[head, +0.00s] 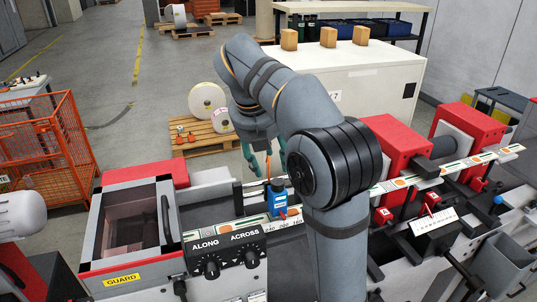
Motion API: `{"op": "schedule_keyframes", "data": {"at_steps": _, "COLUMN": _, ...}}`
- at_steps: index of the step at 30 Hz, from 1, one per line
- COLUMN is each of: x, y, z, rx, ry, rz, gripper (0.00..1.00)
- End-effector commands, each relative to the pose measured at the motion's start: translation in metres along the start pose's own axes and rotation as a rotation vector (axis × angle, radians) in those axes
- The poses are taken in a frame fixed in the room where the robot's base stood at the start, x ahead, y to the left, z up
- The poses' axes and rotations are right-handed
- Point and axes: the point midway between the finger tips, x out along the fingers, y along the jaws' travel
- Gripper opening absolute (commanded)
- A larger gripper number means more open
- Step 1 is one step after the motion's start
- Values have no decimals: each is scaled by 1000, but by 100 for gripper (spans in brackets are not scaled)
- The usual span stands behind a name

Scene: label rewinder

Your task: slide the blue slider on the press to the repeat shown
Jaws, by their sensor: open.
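The blue slider (277,203) stands on a scale strip (292,221) on the press, with printed numbers such as 240 and 280. A thin orange upright part shows just above the slider. My gripper (269,170) has teal fingers, is open and points down above the slider, with a finger to either side of the orange part. I cannot tell whether the fingers touch anything. My arm hides the scale's right part. I cannot make out a repeat value being shown.
A black panel (230,257) with ALONG and ACROSS knobs stands in front of the scale. A guarded box (133,222) is to the left. Red press units (398,143) and a label web stand right. An orange cage (48,150) is far left.

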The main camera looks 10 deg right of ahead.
Motion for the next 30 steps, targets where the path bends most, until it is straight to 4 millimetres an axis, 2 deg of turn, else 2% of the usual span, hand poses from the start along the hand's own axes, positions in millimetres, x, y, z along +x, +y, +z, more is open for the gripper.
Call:
{"op": "schedule_keyframes", "data": {"at_steps": 6, "x": -20, "y": 0, "z": 0, "rx": 0, "ry": -1, "rz": 0, "gripper": 46}}
{"op": "schedule_keyframes", "data": {"at_steps": 19, "x": -20, "y": -1, "z": 0, "rx": 0, "ry": 0, "rz": -2, "gripper": 46}}
{"op": "schedule_keyframes", "data": {"at_steps": 23, "x": -9, "y": -1, "z": 0, "rx": 0, "ry": 2, "rz": -5, "gripper": 46}}
{"op": "schedule_keyframes", "data": {"at_steps": 30, "x": 35, "y": -2, "z": -1, "rx": -1, "ry": 5, "rz": -8, "gripper": 46}}
